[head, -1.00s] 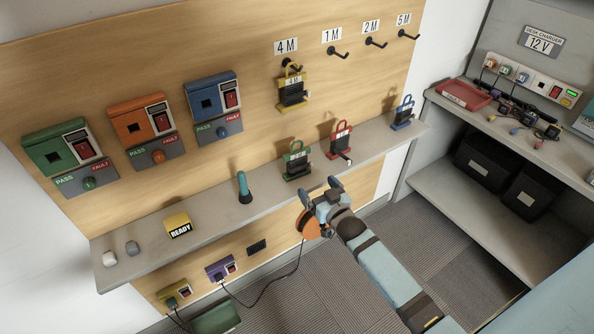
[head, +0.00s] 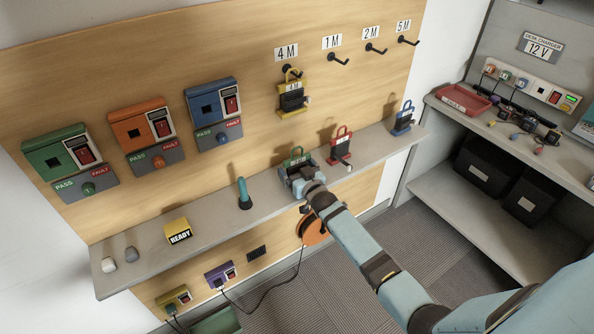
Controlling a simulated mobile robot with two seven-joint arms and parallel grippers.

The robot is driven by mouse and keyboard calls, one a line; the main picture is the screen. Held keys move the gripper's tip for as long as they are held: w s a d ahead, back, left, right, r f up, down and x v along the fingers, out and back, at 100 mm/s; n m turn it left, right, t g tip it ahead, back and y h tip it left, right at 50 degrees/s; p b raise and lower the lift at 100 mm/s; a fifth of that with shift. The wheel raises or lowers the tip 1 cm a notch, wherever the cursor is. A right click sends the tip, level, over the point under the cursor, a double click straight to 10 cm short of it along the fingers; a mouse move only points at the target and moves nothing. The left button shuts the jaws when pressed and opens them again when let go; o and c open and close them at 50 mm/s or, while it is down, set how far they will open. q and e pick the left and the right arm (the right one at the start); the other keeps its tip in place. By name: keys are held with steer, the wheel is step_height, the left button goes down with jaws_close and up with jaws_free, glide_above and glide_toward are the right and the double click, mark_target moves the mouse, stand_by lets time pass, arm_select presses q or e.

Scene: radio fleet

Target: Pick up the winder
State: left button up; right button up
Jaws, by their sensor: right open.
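The green winder (head: 298,153) stands on the grey shelf below the hooks, in the head view. My right gripper (head: 296,170) is at it, with its open fingers around or just in front of the winder's body. The arm hides much of the winder, and I cannot tell whether the fingers touch it. A yellow winder (head: 292,98) hangs from the 4 M hook. A red winder (head: 340,145) and a blue winder (head: 403,118) stand further right on the shelf. My left gripper is not in view.
A teal-handled tool (head: 244,193) and a yellow READY block (head: 178,231) stand left on the shelf (head: 212,213). The 1 M, 2 M and 5 M hooks are empty.

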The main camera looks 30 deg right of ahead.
steer(key=c, duration=0.8)
steer(key=shift+r, duration=0.2)
steer(key=shift+s+r, duration=0.1)
steer(key=shift+s, duration=0.05)
steer(key=s, duration=1.7)
steer(key=shift+s+d, duration=0.15)
steer(key=shift+s, duration=0.25)
steer(key=shift+c, duration=0.3)
